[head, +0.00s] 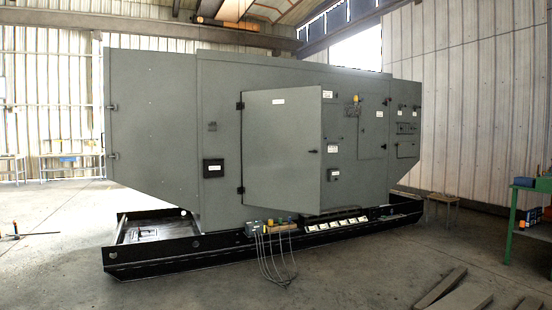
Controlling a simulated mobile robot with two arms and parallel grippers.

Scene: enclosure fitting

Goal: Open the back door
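A large grey metal enclosure (222,120) stands on a black base frame (190,252). A wide door (280,150) in the middle of its long side has hinges on its left edge and a small dark handle (313,151) near its right edge. This door looks swung partly outward, but its inside is hidden. A tall flat panel (155,120) at the left end has hinges at its far left edge and looks shut. I cannot tell which of these is the back door. Neither of my grippers is in view.
Boxes with cables (268,228) sit at the base frame below the middle door, cables trailing onto the floor. Planks (455,295) lie at the front right. A green workbench (520,205) and a small stool (441,200) stand at right.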

